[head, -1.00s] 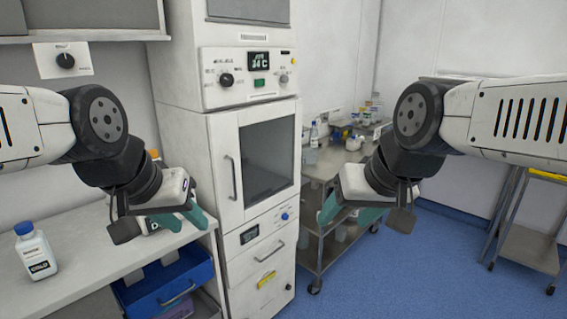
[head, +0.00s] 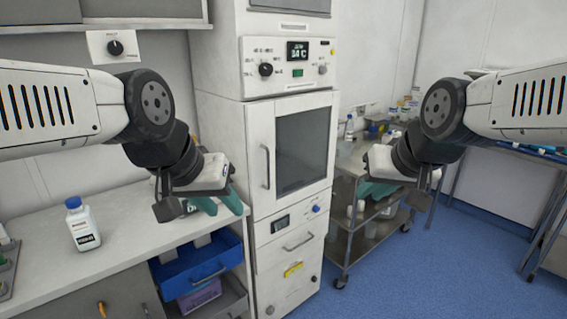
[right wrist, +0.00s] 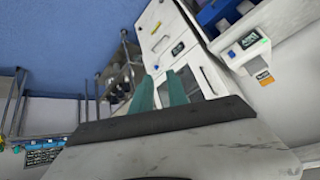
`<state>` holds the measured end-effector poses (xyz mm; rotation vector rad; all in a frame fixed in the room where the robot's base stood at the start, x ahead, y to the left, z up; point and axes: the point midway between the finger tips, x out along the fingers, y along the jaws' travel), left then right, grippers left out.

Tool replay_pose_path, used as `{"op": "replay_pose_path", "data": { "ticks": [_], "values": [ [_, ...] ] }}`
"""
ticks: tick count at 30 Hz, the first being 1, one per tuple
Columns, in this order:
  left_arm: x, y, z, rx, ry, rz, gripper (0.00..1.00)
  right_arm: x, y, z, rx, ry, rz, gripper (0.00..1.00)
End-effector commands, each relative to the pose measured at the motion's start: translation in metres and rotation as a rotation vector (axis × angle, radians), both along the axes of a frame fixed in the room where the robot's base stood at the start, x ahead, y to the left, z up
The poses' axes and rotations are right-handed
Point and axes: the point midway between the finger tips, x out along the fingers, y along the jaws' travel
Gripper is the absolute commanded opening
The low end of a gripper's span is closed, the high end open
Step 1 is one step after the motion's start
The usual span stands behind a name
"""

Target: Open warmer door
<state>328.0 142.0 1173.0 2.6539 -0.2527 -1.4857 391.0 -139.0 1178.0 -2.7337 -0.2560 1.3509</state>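The warmer (head: 228,136) is a tall white cabinet in the middle of the head view. Its door (head: 260,122) has a dark window and looks shut. A vertical handle (head: 266,166) is on the door's left side. My left gripper (head: 224,203) has teal fingers spread apart and empty, left of the handle and apart from it in the picture. My right gripper (head: 368,192) is right of the warmer, in front of the steel cart. The right wrist view shows its two teal fingers (right wrist: 161,92) apart with nothing between them, and the warmer (right wrist: 160,28) beyond, tilted.
A counter (head: 125,245) on the left holds a white bottle with a blue cap (head: 83,226). Below it a blue drawer (head: 203,264) is pulled out beside the warmer. A steel cart (head: 352,172) stands to the right. The blue floor (head: 425,275) at front right is clear.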

Motion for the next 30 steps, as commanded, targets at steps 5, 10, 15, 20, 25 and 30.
{"op": "replay_pose_path", "data": {
  "ticks": [5,10,15,20,25,30],
  "values": [
    [0.0,0.0,0.0,0.0,0.0,0.0,0.36,0.102,0.018,-0.008,-0.005,-0.156,0.018,0.2],
    [0.0,0.0,0.0,0.0,0.0,0.0,0.36,0.187,0.047,-0.022,-0.003,-0.329,0.053,0.2],
    [0.0,0.0,0.0,0.0,0.0,0.0,0.36,0.253,0.088,-0.048,0.011,-0.502,0.113,0.2],
    [0.0,0.0,0.0,0.0,0.0,0.0,0.36,0.291,0.135,-0.08,0.048,-0.662,0.191,0.2],
    [0.0,0.0,0.0,0.0,0.0,0.0,0.36,0.304,0.181,-0.114,0.107,-0.803,0.279,0.2],
    [0.0,0.0,0.0,0.0,0.0,0.0,0.36,0.301,0.205,-0.133,0.156,-0.884,0.332,0.2]
  ]
}}
